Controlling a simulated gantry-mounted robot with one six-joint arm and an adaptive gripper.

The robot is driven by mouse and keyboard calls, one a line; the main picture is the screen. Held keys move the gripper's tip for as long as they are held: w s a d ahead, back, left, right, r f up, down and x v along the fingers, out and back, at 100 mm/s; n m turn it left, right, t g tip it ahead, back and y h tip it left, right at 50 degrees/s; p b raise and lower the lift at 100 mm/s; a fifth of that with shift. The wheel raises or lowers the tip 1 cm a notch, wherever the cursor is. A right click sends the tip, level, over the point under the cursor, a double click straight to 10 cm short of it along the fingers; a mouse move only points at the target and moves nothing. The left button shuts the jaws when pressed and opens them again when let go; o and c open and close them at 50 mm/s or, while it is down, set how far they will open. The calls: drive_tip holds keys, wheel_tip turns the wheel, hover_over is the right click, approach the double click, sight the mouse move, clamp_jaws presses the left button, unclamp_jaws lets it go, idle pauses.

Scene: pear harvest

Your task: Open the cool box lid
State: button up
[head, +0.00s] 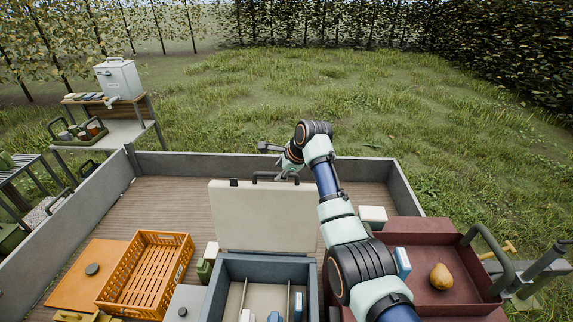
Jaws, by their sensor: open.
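The cool box (215,290) is a grey-blue box at the bottom centre. Its cream lid (262,215) stands open, about upright at the back of the box. A dark handle (276,174) sits on the lid's top edge. My gripper (276,160) is open at the top edge of the lid, near the handle. Whether it touches the handle is hard to tell. Dividers and a few small white and blue items show inside the box.
An orange crate (147,272) stands left of the box on the wooden bed. A dark red tray (425,262) with a pear (440,276) lies to the right, past my arm. Grey side walls (270,163) edge the bed. A workbench (115,130) stands at the far left.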

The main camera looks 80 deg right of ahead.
drive_tip(key=v, duration=0.5)
drive_tip(key=shift+s+a+r, duration=0.1)
drive_tip(key=shift+s+r, duration=0.05)
drive_tip(key=shift+r, duration=0.1)
drive_tip(key=w+a+f+n+t+p, duration=0.1)
drive_tip(key=w+a+f+n+t, duration=0.1)
drive_tip(key=w+a+n, duration=0.8)
drive_tip(key=w+a+f+n+t+p, duration=0.1)
drive_tip(key=w+a+n, duration=0.4)
drive_tip(key=w+a, duration=0.95)
drive_tip(key=s+a+n+t+y+p, duration=0.25)
drive_tip(key=a+n, duration=0.75)
drive_tip(key=a, duration=1.5)
drive_tip(key=s+a+r+n+t+y, duration=0.1)
drive_tip(key=s+a+r+n, duration=0.1)
drive_tip(key=s+a+n, duration=0.2)
drive_tip(key=s+a+r+n+t+y, duration=0.1)
drive_tip(key=s+a+r+n, duration=0.1)
drive_tip(key=a, duration=0.8)
drive_tip(key=s+n, duration=0.1)
drive_tip(key=n, duration=0.1)
drive_tip(key=shift+s+n, duration=0.3)
drive_tip(key=shift+s, duration=0.1)
